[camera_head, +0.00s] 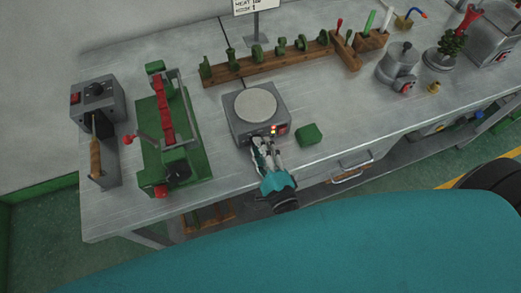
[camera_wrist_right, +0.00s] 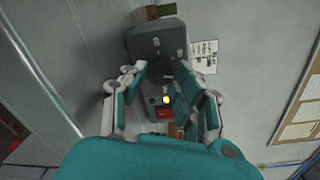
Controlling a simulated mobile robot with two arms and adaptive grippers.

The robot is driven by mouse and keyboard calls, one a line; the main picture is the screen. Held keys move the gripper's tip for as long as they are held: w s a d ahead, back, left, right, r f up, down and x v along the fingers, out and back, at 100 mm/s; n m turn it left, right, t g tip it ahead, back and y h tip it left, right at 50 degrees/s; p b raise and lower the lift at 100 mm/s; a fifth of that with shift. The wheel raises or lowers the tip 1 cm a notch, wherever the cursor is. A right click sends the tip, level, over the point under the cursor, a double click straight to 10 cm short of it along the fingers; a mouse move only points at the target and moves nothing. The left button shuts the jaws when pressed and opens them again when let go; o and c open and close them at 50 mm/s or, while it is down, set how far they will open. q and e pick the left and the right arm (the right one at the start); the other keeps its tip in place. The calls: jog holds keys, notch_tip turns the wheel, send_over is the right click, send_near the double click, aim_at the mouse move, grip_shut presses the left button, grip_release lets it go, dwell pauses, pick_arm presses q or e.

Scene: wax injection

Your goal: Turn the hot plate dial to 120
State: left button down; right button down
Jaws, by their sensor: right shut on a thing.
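The hot plate (camera_head: 256,103) is a grey box with a round pale plate on top, standing on the metal bench. Small lights and a red switch (camera_head: 284,129) show on its front panel. My right gripper (camera_head: 262,144) is at the front of the hot plate, on the dial side. In the right wrist view, its fingers (camera_wrist_right: 162,69) are shut on the dark dial (camera_wrist_right: 181,67). Pale markings surround the dial, too small to read surely. A yellow light (camera_wrist_right: 166,100) and a red switch (camera_wrist_right: 164,113) are lit below it. The dial's pointer is hidden. My left gripper is out of view.
A green block (camera_head: 309,134) lies just right of my right gripper. A green-based clamp device (camera_head: 172,140) and a grey control box (camera_head: 97,103) stand to the left. A wooden rack (camera_head: 235,72) is behind. A metal pot (camera_head: 399,65) stands to the right.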

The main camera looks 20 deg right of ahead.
jog(key=shift+m+b, duration=0.5)
jog(key=shift+m, duration=0.7)
jog(key=c, duration=1)
grip_release()
jog(key=s, duration=1.2)
jog(key=shift+d+r, duration=0.25)
jog(key=shift+d, duration=0.15)
